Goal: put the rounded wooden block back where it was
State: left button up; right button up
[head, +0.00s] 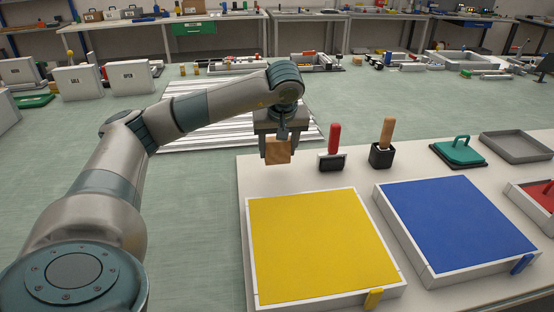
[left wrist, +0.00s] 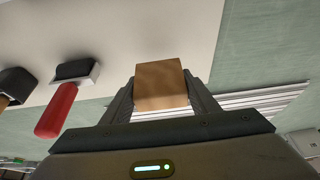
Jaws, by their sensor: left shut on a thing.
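A small light-brown wooden block (head: 278,151) is held in my left gripper (head: 278,142), above the back left corner of the white table. In the left wrist view the block (left wrist: 160,85) sits between the two fingers of my left gripper (left wrist: 162,95), which are shut on its sides. The face of the block that shows there looks square; I cannot tell whether any edge is rounded. My right gripper is not in view.
On the white table (head: 245,180) are a yellow panel (head: 320,245), a blue panel (head: 455,222), a red-handled tool (head: 334,140), a wooden-handled tool in a black holder (head: 382,155), a green-handled pad (head: 459,151) and a grey tray (head: 515,147). A slatted white rack (head: 190,135) lies behind my left arm.

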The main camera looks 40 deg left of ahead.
aim_at(277, 161)
pick_arm(q)
jog(key=shift+a, duration=0.1)
jog(key=shift+f, duration=0.55)
notch_tip(277, 161, down, 3)
jog(key=shift+r+p, duration=0.15)
jog(key=shift+p, duration=0.25)
jog(key=shift+f, duration=0.3)
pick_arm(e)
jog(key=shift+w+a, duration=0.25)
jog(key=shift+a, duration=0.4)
